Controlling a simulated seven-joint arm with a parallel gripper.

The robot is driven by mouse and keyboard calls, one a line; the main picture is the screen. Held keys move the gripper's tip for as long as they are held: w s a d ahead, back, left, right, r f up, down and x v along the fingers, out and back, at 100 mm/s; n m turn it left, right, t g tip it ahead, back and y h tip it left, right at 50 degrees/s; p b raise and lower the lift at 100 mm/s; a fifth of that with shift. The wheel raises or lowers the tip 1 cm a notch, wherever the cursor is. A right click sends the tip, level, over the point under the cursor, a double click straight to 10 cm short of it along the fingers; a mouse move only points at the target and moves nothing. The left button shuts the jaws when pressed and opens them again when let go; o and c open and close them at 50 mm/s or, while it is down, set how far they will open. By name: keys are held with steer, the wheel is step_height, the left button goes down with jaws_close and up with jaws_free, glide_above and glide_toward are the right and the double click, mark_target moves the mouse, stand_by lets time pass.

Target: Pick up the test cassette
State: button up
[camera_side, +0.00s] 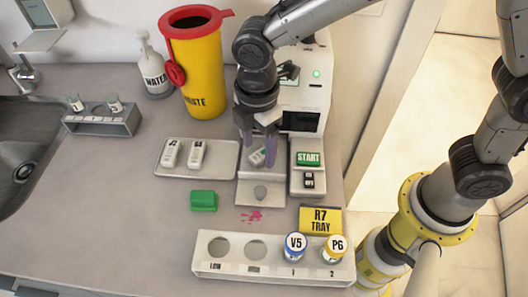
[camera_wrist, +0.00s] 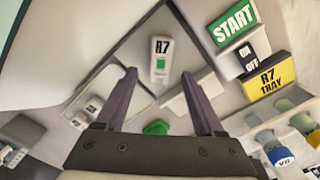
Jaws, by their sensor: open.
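A white test cassette marked R7 (camera_wrist: 160,47) lies in the grey bay of the analyser, and in the side view the cassette (camera_side: 257,158) shows partly behind my fingers. My gripper (camera_side: 259,150) is open and points down over the bay. In the wrist view my gripper (camera_wrist: 157,78) has its two purple fingers apart, with the cassette beyond and between their tips. I see no contact with it. Two more white cassettes, a left one (camera_side: 171,153) and a right one (camera_side: 196,154), lie on a shallow tray (camera_side: 222,170) left of the bay.
The analyser (camera_side: 315,95) stands behind, with a START button (camera_side: 308,159) right of the bay. A yellow waste bin (camera_side: 203,75) and water bottle (camera_side: 153,72) stand back left. A green block (camera_side: 203,201), pink spill (camera_side: 252,216) and vial rack (camera_side: 225,268) are in front.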

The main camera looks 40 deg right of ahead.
steer(key=shift+f, duration=0.75)
jaws_close()
steer(key=shift+r, duration=0.1)
steer(key=shift+r, duration=0.55)
step_height(320, 180, up, 2)
steer(key=shift+s+d+r, duration=0.1)
steer(key=shift+r, duration=0.15)
steer(key=s+d+r, duration=0.8)
steer(key=s+r, duration=0.1)
steer(key=s, duration=0.2)
steer(key=shift+d+r, duration=0.15)
